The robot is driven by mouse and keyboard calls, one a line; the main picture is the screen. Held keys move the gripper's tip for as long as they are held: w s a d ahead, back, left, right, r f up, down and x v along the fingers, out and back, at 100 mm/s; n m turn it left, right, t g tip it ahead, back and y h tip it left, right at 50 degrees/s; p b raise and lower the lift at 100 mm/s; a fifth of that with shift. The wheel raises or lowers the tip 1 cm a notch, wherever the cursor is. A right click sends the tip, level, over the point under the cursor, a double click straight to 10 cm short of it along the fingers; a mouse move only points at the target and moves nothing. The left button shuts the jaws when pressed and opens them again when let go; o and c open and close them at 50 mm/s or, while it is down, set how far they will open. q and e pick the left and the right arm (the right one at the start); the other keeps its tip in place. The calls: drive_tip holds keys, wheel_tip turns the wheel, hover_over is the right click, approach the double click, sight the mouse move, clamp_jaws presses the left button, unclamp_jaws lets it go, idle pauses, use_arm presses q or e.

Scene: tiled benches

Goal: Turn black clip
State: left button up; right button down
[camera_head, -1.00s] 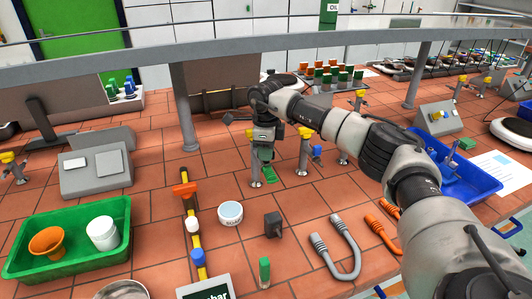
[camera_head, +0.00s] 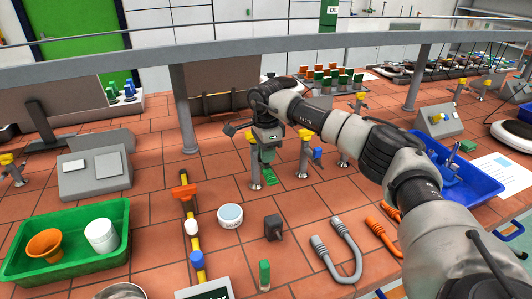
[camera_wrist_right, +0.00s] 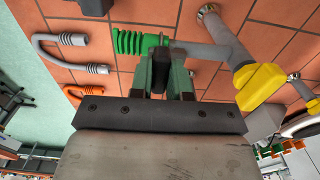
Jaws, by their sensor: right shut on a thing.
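In the right wrist view, the black clip (camera_wrist_right: 160,72) sits between the two dark green fingers of my right gripper (camera_wrist_right: 161,80), which is shut on it. Just beyond the clip are a green ribbed hose end (camera_wrist_right: 135,42) and the grey side pipe (camera_wrist_right: 203,50) of a tap with a yellow cap (camera_wrist_right: 262,86). In the head view, my right gripper (camera_head: 266,153) points down at this tap, and the green ribbed piece (camera_head: 271,175) shows below it. The clip is hidden there by the gripper. My left gripper is not in view.
More yellow-capped taps (camera_head: 305,150) stand close to the right. A grey rail post (camera_head: 187,110) stands behind left. Grey (camera_head: 340,262) and orange (camera_head: 383,235) hoses, a white tub (camera_head: 230,215) and a green tray (camera_head: 127,225) lie nearer. Tiles left of the gripper are partly clear.

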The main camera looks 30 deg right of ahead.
drive_tip(key=shift+r, duration=0.15)
drive_tip(key=c, duration=1.1)
unclamp_jaws()
drive_tip(key=shift+r, duration=0.4)
wheel_tip(320, 180, up, 10)
drive_tip(key=shift+f+b, duration=0.1)
drive_tip(key=shift+b, duration=1.1)
